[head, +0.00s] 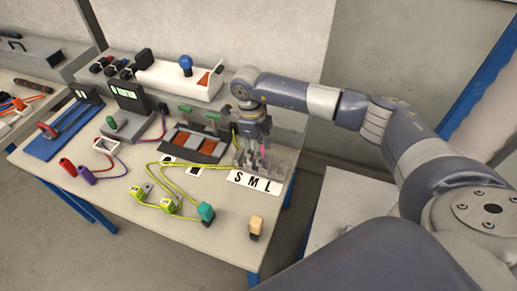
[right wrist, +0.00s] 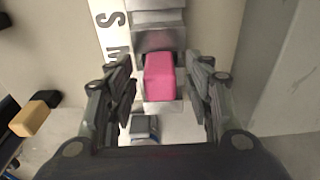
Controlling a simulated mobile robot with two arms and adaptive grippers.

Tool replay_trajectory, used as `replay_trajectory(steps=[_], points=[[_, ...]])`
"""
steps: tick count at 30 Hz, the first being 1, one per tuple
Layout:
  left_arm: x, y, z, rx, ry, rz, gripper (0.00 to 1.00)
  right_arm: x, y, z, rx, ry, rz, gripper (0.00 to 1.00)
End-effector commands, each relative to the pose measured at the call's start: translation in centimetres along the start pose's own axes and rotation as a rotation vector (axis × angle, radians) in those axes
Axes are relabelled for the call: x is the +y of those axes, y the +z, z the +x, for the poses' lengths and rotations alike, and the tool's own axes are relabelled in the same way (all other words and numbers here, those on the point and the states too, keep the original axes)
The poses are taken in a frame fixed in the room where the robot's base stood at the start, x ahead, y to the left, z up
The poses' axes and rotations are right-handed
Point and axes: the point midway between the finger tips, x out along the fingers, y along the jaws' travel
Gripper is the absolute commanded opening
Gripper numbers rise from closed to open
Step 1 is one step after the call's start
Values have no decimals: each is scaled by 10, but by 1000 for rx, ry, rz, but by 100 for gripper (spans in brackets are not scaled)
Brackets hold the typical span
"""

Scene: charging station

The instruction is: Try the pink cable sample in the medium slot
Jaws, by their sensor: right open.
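The pink cable sample (right wrist: 160,76) stands between the two fingers of my right gripper (head: 252,152) at the grey slot block (head: 281,163). It also shows as a small pink patch in the head view (head: 263,150). The fingers are apart, with a visible gap on each side of the sample. In the right wrist view, metal slot pieces (right wrist: 159,38) lie just above the sample, beside the S and M of the white label strip (head: 256,183). I cannot tell how deep the sample sits or exactly which slot it is in. My left gripper is not in view.
A tan connector (head: 256,226) and a teal connector (head: 206,213) stand near the front edge. Yellow-green cables (head: 176,181) run left of the label. A tray with orange and grey pads (head: 195,142) lies behind.

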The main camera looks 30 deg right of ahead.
Motion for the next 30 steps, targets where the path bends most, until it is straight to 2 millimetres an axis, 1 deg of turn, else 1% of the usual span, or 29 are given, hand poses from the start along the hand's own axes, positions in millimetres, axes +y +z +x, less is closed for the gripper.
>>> replay_trajectory(steps=[2, 5, 8, 15, 19, 24, 30], points=[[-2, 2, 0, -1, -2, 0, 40, 0, 0, -2, -1, 0, 0, 48], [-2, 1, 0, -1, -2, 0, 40, 0, 1, -11, -3, -1, 0, 48], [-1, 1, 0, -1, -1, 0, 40, -1, 1, -28, -4, -3, 0, 48], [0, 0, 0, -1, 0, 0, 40, -1, 1, -80, -4, -3, -1, 48], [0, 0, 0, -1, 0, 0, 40, 0, 1, -102, -3, -2, 0, 48], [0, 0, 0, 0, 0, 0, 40, 0, 0, -117, -1, 0, 0, 48], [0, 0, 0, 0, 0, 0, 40, 0, 0, -120, 0, 1, 0, 48]])
